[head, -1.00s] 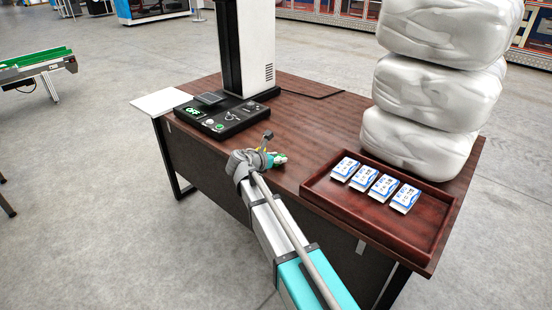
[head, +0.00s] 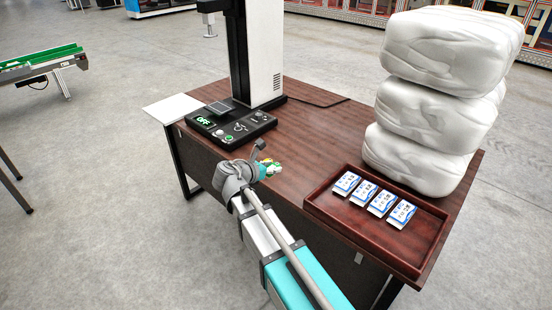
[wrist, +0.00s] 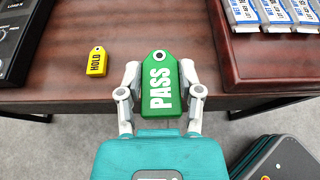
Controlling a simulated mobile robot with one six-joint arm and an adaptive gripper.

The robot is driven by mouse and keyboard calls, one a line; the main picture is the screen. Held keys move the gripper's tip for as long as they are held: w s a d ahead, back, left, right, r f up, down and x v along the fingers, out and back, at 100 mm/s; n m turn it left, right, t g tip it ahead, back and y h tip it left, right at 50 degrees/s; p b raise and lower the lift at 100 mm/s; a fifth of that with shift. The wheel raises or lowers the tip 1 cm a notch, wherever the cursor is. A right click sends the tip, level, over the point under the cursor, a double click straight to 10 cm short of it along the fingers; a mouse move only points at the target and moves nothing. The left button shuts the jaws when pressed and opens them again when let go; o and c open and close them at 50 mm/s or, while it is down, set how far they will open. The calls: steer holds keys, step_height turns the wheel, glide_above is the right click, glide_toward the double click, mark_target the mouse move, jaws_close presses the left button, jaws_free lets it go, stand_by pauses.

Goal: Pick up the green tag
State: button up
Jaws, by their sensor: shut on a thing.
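The green tag (wrist: 160,85), marked PASS and with a hole at its far end, sits between the two fingers of my gripper (wrist: 160,88) in the wrist view. The fingers are shut on its sides. The tag overlaps the table's front edge in that view and looks larger and nearer than the yellow tag, so it seems raised. In the head view my gripper (head: 264,170) is at the table's front edge, and the tag is small and partly hidden there.
A yellow HOLD tag (wrist: 97,62) lies on the wooden table (head: 310,130), left of my gripper. A black control panel (head: 230,125) reading OFF stands at the back left. A wooden tray (head: 340,215) with several blue-white packets is at right, before stacked white bundles (head: 430,105).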

steer(key=s, duration=0.1)
steer(key=s+a+r+p, duration=0.1)
steer(key=s, duration=0.1)
steer(key=shift+s+r, duration=0.1)
steer(key=shift+r, duration=0.1)
steer(key=shift+s+a, duration=0.1)
steer(key=shift+a, duration=0.05)
stand_by(0.8)
